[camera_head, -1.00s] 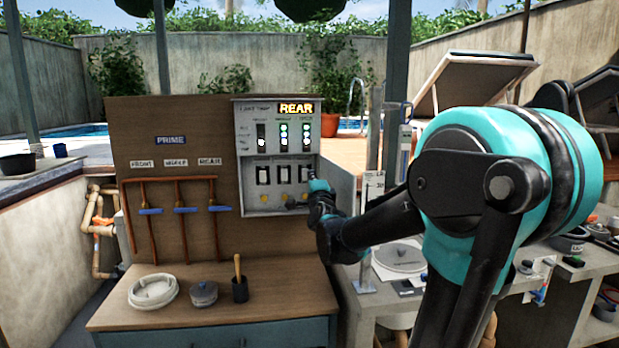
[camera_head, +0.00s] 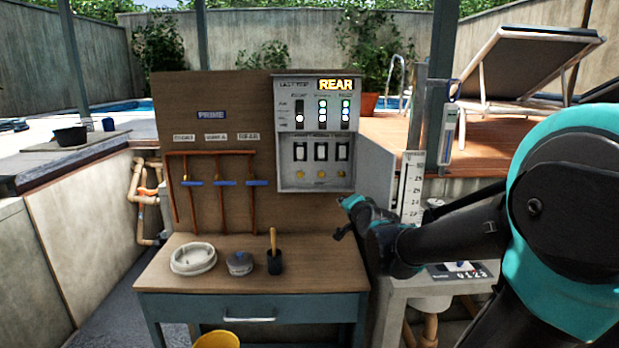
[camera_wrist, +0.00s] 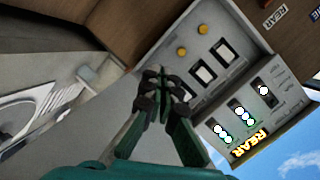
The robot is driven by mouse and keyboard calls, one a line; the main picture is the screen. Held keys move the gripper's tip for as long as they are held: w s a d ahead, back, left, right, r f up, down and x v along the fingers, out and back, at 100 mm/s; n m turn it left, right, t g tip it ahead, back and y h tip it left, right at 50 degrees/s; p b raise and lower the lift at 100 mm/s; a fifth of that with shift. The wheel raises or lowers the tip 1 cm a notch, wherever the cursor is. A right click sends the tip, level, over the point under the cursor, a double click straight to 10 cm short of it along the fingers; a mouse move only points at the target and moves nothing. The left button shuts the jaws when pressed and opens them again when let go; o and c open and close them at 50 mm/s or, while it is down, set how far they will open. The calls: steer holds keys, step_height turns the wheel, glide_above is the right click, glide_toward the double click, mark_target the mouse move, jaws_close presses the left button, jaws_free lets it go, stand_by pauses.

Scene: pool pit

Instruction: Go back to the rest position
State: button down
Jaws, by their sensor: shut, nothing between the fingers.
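My gripper (camera_head: 346,216) is in front of the right edge of the wooden pump board, below and to the right of the grey control panel (camera_head: 315,180). In the wrist view my gripper (camera_wrist: 158,72) has its fingers together with nothing between them. The control panel (camera_wrist: 230,90) lies beyond it there, tilted in the picture, with white switches, yellow buttons and a lit REAR sign. My gripper appears apart from the panel, though the exact gap is hard to tell.
A wooden bench (camera_head: 290,270) holds a white ring (camera_head: 193,258), a round grey lidded item (camera_head: 239,263) and a dark cup with a handle (camera_head: 275,262). Copper pipes with blue levers (camera_head: 226,183) run up the board. A ruler-like gauge (camera_head: 411,186) stands close behind my arm.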

steer(key=s+d+f+n+g+h, duration=0.1)
steer(key=s+d+f+n+g, duration=0.1)
steer(key=s+f, duration=0.6)
steer(key=s+d+f+n+g, duration=0.2)
steer(key=s+f+n+g, duration=0.2)
steer(key=s+f, duration=0.4)
steer(key=s+d+f+n+g+h, duration=0.1)
steer(key=s+f+n+g, duration=0.3)
steer(key=s+f, duration=0.4)
steer(key=shift+s+d+f+g+h, duration=0.2)
steer(key=shift+s+d+g+h, duration=0.1)
steer(key=shift+s+d+g, duration=0.45)
